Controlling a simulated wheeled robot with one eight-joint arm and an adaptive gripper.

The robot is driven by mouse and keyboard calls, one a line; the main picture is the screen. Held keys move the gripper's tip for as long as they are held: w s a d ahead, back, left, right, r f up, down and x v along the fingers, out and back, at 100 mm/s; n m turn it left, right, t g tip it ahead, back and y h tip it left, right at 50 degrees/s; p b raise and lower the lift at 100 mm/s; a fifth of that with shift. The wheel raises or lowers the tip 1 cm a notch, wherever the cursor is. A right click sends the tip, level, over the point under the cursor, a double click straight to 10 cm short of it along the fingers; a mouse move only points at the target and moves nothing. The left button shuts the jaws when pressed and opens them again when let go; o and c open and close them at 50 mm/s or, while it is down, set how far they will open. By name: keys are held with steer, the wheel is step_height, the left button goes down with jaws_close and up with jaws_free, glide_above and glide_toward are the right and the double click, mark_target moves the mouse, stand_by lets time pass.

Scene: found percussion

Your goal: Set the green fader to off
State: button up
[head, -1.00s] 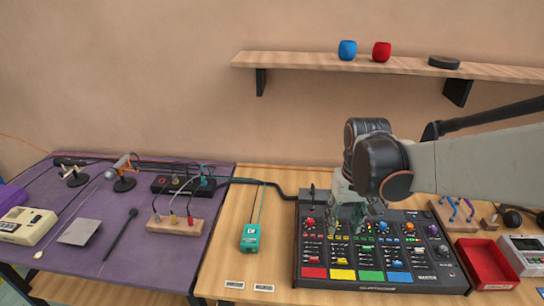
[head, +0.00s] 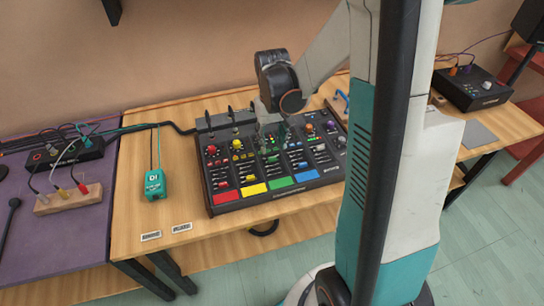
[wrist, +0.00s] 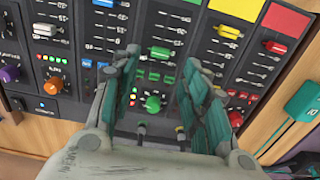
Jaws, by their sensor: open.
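The mixer (head: 223,197) lies on the wooden table, with red, yellow, green and blue strips along its front edge. The green strip (head: 280,183) marks the green column. In the wrist view the mixer appears upside down, and the green fader cap (wrist: 162,53) sits in the green column, towards the end away from the green strip. A green knob (wrist: 152,103) is below it there. My gripper (wrist: 161,66) is open and empty; its fingers appear on either side of the green fader cap. In the head view my gripper (head: 270,137) is over the mixer's upper middle. Contact cannot be told.
A yellow fader cap (wrist: 228,32) and a red one (wrist: 274,47) are right of my fingers in the wrist view. A teal DI box (head: 155,184) stands left of the mixer.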

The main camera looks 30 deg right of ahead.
mark_target(272, 158)
step_height(272, 158, down, 6)
steer(key=shift+f+b, duration=0.2)
steer(key=shift+b, duration=0.8)
jaws_close()
